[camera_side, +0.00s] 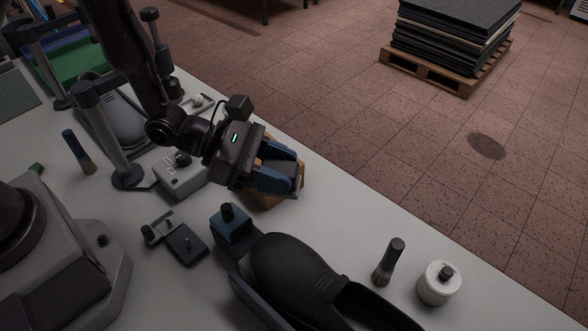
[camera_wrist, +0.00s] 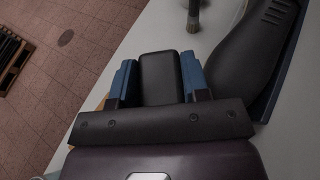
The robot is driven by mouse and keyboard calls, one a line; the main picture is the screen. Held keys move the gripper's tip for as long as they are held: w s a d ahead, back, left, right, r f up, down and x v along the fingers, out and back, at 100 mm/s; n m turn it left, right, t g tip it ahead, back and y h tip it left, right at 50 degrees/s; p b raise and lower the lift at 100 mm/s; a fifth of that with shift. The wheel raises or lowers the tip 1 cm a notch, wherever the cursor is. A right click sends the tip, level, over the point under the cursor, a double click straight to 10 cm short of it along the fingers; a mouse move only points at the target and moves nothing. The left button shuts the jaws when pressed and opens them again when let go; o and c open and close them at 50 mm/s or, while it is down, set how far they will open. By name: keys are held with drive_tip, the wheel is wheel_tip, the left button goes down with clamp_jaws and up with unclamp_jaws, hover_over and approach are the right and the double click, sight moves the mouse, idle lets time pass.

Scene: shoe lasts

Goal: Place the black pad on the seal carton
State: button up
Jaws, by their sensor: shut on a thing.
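My gripper (camera_side: 284,169) has blue fingers shut on the black pad (camera_side: 280,164). In the wrist view the pad (camera_wrist: 160,80) is a dark rounded block between the two fingers (camera_wrist: 158,76). The seal carton, an orange-brown box (camera_side: 266,198), shows behind and below the fingers in the side view, near the table's far edge. A sliver of the carton (camera_wrist: 103,102) shows left of the fingers in the wrist view. My gripper hides most of its top, so I cannot tell whether the pad touches it.
A large black shoe last (camera_side: 295,265) on a blue stand lies in front of the carton. A grey box with a knob (camera_side: 180,178) stands left of the carton. A brush (camera_side: 388,263) and a white jar (camera_side: 439,283) stand at the right. Table between carton and brush is clear.

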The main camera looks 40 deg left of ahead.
drive_tip(key=w+a, duration=0.2)
drive_tip(key=a, duration=0.1)
drive_tip(key=w+a+f+n+t+y, duration=0.1)
drive_tip(key=w+a, duration=0.1)
drive_tip(key=a, duration=0.2)
drive_tip(key=w+a+n+t, duration=0.1)
drive_tip(key=w+a, duration=0.1)
drive_tip(key=a, duration=0.2)
drive_tip(key=shift+w+a+f+y, duration=0.1)
drive_tip(key=shift+w+f+y, duration=0.2)
drive_tip(key=shift+y, duration=0.1)
drive_tip(key=shift+f, duration=2.15)
drive_tip(key=o, duration=1)
drive_tip(key=shift+f, duration=0.1)
drive_tip(key=shift+c, duration=0.2)
